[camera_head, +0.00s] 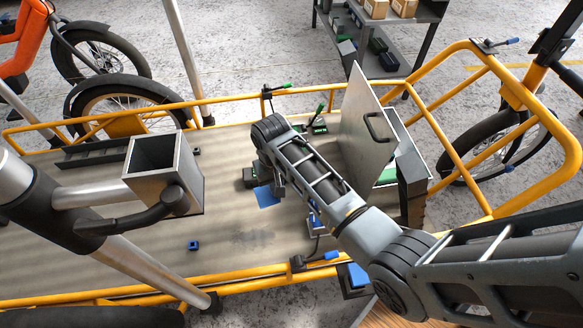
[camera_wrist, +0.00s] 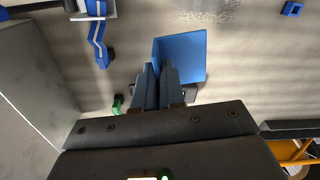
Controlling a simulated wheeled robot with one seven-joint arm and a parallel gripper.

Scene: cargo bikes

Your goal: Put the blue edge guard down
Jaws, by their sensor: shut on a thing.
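The blue edge guard (camera_head: 266,197) is a flat-faced, angled blue piece over the grey cargo deck (camera_head: 150,240) of the yellow bike. In the wrist view the edge guard (camera_wrist: 184,54) shows two faces meeting at a fold. My gripper (camera_wrist: 158,68) is shut on its near edge. In the head view my gripper (camera_head: 277,188) is partly hidden by my arm. I cannot tell whether the guard touches the deck.
An open grey box (camera_head: 412,150) with a raised lid (camera_head: 367,125) stands right of my gripper. A blue strap (camera_wrist: 98,38) and a small blue ring (camera_head: 194,245) lie on the deck. Yellow rails (camera_head: 130,296) edge it.

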